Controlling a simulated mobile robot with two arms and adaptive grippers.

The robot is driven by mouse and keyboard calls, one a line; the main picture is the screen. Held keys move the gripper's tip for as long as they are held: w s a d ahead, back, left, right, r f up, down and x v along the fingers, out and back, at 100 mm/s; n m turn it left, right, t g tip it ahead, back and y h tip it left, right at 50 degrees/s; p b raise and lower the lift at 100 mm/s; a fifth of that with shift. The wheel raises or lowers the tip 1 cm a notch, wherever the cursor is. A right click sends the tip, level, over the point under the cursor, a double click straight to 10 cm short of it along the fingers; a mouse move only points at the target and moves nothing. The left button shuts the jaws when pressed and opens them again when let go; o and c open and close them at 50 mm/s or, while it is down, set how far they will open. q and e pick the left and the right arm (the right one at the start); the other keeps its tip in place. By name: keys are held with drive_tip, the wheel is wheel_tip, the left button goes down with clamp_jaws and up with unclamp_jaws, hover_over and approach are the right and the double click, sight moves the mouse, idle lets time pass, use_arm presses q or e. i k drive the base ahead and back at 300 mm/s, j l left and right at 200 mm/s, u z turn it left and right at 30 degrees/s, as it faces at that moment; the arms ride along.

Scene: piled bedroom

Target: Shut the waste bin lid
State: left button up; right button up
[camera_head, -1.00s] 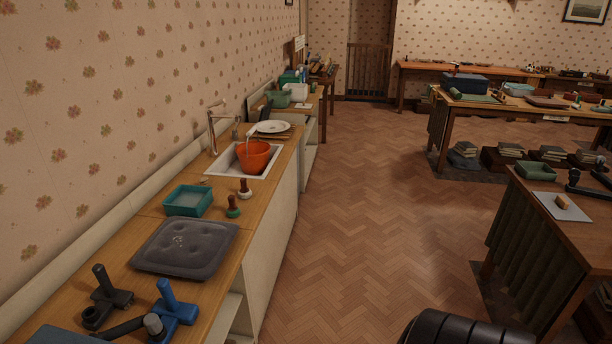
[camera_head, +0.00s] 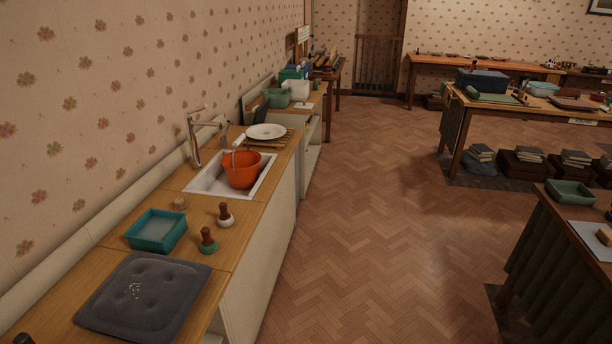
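I cannot make out a waste bin or its lid for certain in the head view. A small white container (camera_head: 297,90) stands on the far end of the left-hand counter, beside a green tub (camera_head: 277,98); I cannot tell whether either is the bin.
The left counter (camera_head: 200,262) holds a grey cushion (camera_head: 146,296), a teal tray (camera_head: 156,231), two stampers and a sink with an orange bowl (camera_head: 242,170). Tables stand at the right (camera_head: 568,238) and far right (camera_head: 458,112). The parquet floor (camera_head: 375,215) between them is clear.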

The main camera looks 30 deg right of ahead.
sight(255, 122)
drive_tip(key=i+l+z, duration=0.15)
drive_tip(key=i+l, duration=0.75)
drive_tip(key=i+l+z, duration=0.2)
drive_tip(key=i+l, duration=1.45)
drive_tip(key=l+u, duration=0.25)
drive_tip(key=l, duration=0.55)
drive_tip(key=l+u, duration=0.25)
drive_tip(key=l, duration=0.55)
drive_tip(key=i+l, duration=0.25)
drive_tip(key=i, duration=0.2)
drive_tip(key=i+l, duration=0.3)
drive_tip(key=i, duration=0.15)
drive_tip(key=i+l+z, duration=0.1)
drive_tip(key=i+l, duration=0.15)
drive_tip(key=i, duration=0.2)
